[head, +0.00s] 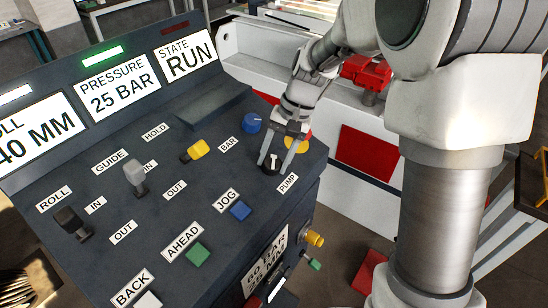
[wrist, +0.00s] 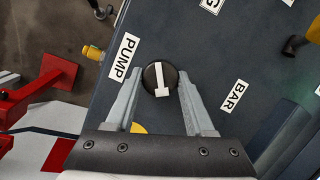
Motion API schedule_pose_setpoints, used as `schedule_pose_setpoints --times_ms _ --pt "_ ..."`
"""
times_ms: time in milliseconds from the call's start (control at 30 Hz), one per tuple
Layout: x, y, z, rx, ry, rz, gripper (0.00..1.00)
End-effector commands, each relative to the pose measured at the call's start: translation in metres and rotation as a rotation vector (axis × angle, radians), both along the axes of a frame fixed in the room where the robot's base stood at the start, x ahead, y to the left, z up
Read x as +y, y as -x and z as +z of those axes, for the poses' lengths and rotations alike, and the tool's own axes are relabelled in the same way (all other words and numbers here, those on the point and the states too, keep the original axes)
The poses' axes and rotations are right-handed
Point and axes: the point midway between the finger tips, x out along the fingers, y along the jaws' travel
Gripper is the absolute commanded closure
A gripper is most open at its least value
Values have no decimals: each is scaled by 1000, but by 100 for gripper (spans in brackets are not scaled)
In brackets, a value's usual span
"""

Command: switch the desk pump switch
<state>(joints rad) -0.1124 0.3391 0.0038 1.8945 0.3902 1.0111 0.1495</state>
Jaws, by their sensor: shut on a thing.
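The pump switch (head: 271,167) is a small black rotary knob with a white pointer, near the right edge of the desk panel by the PUMP label (head: 287,183). In the wrist view the knob (wrist: 150,76) sits between the fingertips, its white pointer running roughly along the fingers. My gripper (head: 271,158) reaches down to the knob with one finger on either side. In the wrist view my gripper (wrist: 158,80) is shut on the knob. Finger contact is partly hidden in the head view.
A blue knob (head: 252,122), a yellow lever (head: 195,151), a grey lever (head: 134,176) and a blue JOG button (head: 240,211) stand on the panel. A yellow round part (head: 298,144) is close beside my gripper. The displays read PRESSURE 25 BAR (head: 118,88) and STATE RUN (head: 187,55).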

Motion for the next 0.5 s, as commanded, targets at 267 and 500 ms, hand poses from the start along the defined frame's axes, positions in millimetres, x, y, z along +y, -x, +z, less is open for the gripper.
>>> schedule_pose_setpoints --times_ms 267,500 --pt "-1 -1 1 12 -12 -67 100" --pt "-1 -1 1 15 -15 -78 100"
